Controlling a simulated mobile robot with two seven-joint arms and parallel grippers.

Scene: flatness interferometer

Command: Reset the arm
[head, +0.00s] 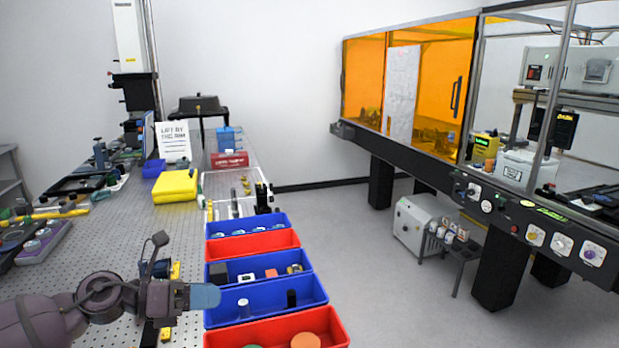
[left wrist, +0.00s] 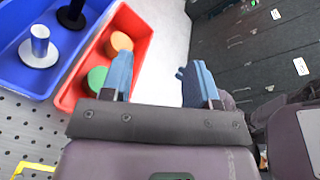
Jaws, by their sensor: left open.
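My left gripper (head: 205,296) reaches in from the lower left in the head view, its blue fingers beside the left edge of the bins. In the left wrist view the left gripper (left wrist: 157,80) has its two blue fingers apart with nothing between them; the pale floor shows in the gap. My right gripper is in neither view.
Blue and red bins with small parts line the perforated table's (head: 150,215) right edge. The red bin (head: 343,333) holds an orange disc (head: 305,340) and a green one. A yellow block (head: 175,187) lies farther back. An orange-panelled enclosure (head: 430,85) stands right, across open floor.

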